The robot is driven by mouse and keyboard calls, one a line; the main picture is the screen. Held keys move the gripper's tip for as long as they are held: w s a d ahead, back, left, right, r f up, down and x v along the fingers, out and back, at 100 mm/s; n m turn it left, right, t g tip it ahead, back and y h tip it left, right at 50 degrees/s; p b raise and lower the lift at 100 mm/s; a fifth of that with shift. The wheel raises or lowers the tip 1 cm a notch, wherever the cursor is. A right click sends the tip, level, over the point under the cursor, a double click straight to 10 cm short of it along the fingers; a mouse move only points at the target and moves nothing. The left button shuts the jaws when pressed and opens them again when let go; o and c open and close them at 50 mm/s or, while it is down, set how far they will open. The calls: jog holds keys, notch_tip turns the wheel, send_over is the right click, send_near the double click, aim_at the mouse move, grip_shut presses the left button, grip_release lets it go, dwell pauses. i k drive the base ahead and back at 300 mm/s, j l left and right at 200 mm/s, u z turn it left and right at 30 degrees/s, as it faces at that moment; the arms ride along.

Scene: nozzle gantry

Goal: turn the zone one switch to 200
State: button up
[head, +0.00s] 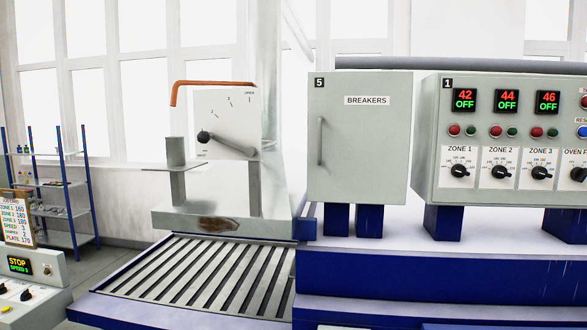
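The zone one switch (459,171) is a black rotary knob on a white plate labelled ZONE 1, at the left of the grey control panel (435,135) marked 1. Small numbers ring the knob, and a pale mark shows on it. The marks are too small to read its setting for sure. Above it, the zone one display (464,99) reads 42 in red and OFF in green. A red and a green button sit between display and switch. My gripper is not in view.
Similar knobs for zone two (500,172) and zone three (543,172) stand close to the right. A grey BREAKERS cabinet (360,150) with a closed door stands to the left. A job card (18,218) at far left appears to list zone 1 as 160.

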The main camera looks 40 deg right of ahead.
aim_at(457, 170)
jog(key=z, duration=2.7)
